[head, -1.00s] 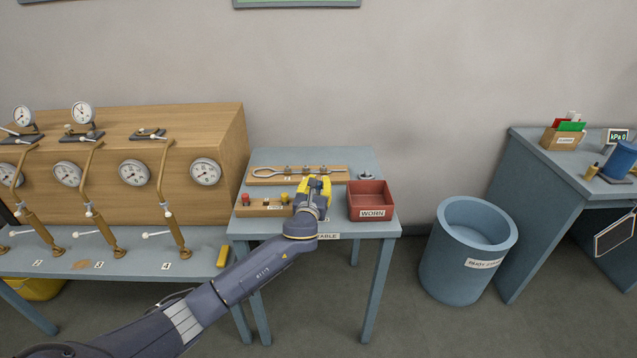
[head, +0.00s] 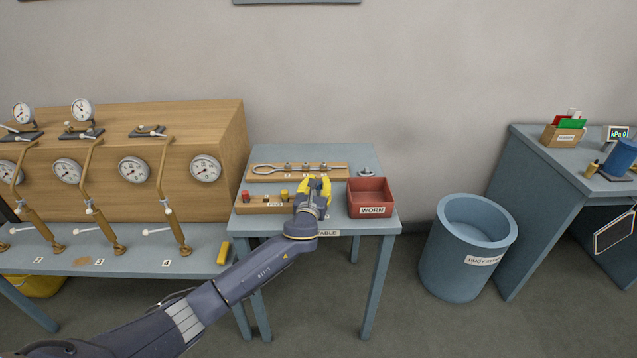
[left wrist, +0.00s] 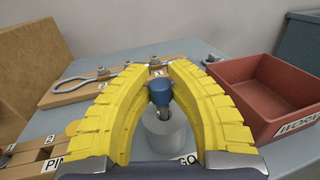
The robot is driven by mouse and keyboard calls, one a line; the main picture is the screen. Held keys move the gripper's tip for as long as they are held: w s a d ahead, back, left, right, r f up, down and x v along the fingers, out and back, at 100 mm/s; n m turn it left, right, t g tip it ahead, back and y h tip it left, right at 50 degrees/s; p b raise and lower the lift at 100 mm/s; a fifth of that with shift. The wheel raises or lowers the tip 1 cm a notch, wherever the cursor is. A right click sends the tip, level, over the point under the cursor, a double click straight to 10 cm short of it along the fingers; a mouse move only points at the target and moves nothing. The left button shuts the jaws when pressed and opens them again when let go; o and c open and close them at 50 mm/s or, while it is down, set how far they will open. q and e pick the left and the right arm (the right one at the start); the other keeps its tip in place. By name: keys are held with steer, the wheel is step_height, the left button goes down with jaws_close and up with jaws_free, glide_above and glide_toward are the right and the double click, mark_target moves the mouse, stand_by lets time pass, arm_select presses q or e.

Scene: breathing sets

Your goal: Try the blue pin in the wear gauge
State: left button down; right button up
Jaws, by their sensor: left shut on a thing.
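My left gripper (head: 314,186) is over the small table and shut on the blue pin (left wrist: 160,92). In the left wrist view its yellow fingers (left wrist: 160,84) clasp the pin's blue head. The pin's grey shank points down at a grey cylinder, which seems to be the wear gauge (left wrist: 166,138). The shank's lower end meets the cylinder's top in the picture; I cannot tell whether it is inside. Part of a label reading "GO" shows by the cylinder. In the head view my gripper hides the pin and gauge. My right gripper is out of view.
A wooden pin rack (head: 258,210) with a red and a yellow pin lies left of my gripper. The red WORN tray (head: 371,211) stands close on the right. A wooden board (head: 263,179) with a long looped tool lies behind. A blue bin (head: 455,268) stands on the floor.

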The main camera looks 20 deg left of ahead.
arm_select(q)
steer(key=shift+f, duration=1)
stand_by(1.1)
steer(key=shift+r, duration=3.95)
